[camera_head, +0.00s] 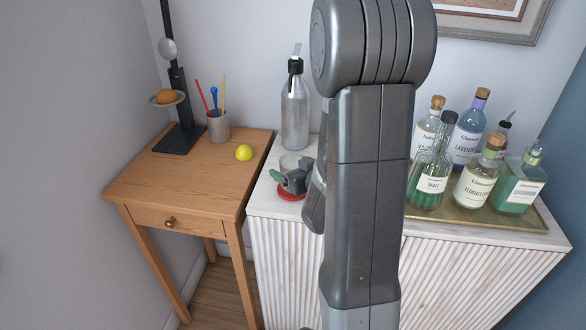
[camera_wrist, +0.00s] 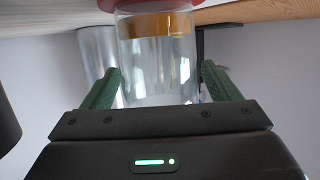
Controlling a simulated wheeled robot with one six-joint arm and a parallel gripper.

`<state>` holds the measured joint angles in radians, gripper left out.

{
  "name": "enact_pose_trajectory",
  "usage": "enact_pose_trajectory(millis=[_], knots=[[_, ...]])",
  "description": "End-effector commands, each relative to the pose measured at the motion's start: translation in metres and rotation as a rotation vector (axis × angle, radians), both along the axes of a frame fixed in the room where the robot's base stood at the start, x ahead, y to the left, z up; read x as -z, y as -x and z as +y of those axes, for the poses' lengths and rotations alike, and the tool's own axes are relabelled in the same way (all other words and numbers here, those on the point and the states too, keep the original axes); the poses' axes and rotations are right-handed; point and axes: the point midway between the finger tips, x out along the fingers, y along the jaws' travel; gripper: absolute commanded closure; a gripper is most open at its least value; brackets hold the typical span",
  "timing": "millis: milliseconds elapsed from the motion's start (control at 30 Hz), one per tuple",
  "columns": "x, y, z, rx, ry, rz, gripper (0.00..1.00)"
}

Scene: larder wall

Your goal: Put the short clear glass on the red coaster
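The short clear glass (camera_wrist: 158,70) is between the two green fingers of my gripper (camera_wrist: 161,78) in the wrist view. The fingers lie close along both sides of it; I cannot tell whether both press on it. The red coaster (camera_wrist: 160,4) shows at the top of that view, at the far end of the glass. In the head view the coaster (camera_head: 289,197) lies on the left part of the white cabinet top, and my gripper (camera_head: 297,181) is low over it. The glass (camera_head: 289,161) is partly hidden there by my gripper. Whether its base touches the coaster is unclear.
A metal bottle (camera_head: 295,115) with a black top stands behind my gripper. Several labelled bottles stand on a tray (camera_head: 470,225) to the right. On the wooden table (camera_head: 180,180) at left are a yellow ball (camera_head: 244,152), a grey cup (camera_head: 218,128) and a black stand (camera_head: 180,139).

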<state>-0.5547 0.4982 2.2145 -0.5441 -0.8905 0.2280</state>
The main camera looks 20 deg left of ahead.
Motion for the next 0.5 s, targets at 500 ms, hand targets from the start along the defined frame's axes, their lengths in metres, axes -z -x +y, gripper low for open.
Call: enact_pose_trajectory(millis=[500], knots=[[-0.007, 0.006, -0.01, 0.002, 0.0, -0.002, 0.13]])
